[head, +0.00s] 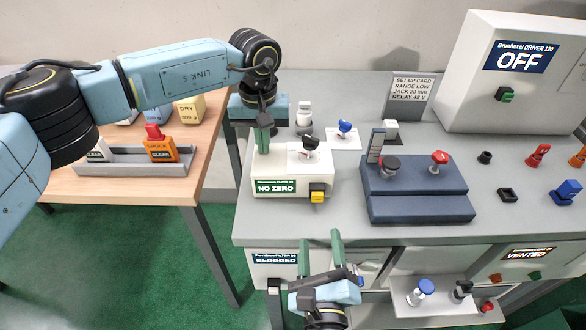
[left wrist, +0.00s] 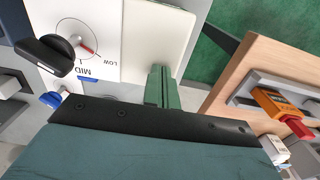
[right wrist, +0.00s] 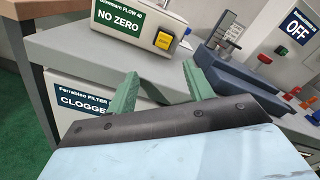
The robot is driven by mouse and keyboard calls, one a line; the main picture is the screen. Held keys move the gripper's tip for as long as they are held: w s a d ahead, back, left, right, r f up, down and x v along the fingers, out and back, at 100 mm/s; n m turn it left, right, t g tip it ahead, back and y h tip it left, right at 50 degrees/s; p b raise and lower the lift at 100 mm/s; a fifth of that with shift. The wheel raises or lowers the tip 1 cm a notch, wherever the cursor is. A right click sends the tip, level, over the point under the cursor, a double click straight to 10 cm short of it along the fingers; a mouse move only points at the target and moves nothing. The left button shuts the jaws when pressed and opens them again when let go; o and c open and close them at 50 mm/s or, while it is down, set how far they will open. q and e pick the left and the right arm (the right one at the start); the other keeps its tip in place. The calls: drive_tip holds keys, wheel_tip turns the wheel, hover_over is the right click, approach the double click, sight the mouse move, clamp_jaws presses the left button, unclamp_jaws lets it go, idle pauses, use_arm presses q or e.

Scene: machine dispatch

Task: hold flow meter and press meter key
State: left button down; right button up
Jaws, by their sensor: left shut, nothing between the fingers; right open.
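The flow meter (head: 270,166) is a cream box near the left end of the grey bench, with a NO ZERO display (head: 276,187) on its front. Its yellow key (head: 317,196) is at the front right corner; it also shows in the right wrist view (right wrist: 163,40). A black knob with a dial (left wrist: 85,45) is on its top. My left gripper (head: 262,142) points down at the meter's left top, shut and empty; whether it touches is unclear. My right gripper (head: 320,248) is open and empty, below and in front of the bench edge.
A dark blue stepped fixture (head: 418,206) stands right of the meter. A white driver box reading OFF (head: 520,90) is at the back right. A CLOGGED filter panel (head: 275,268) is under the bench edge. A wooden table (head: 120,185) with a grey tray stands left, across a gap.

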clamp_jaws()
idle(0.4)
idle(1.4)
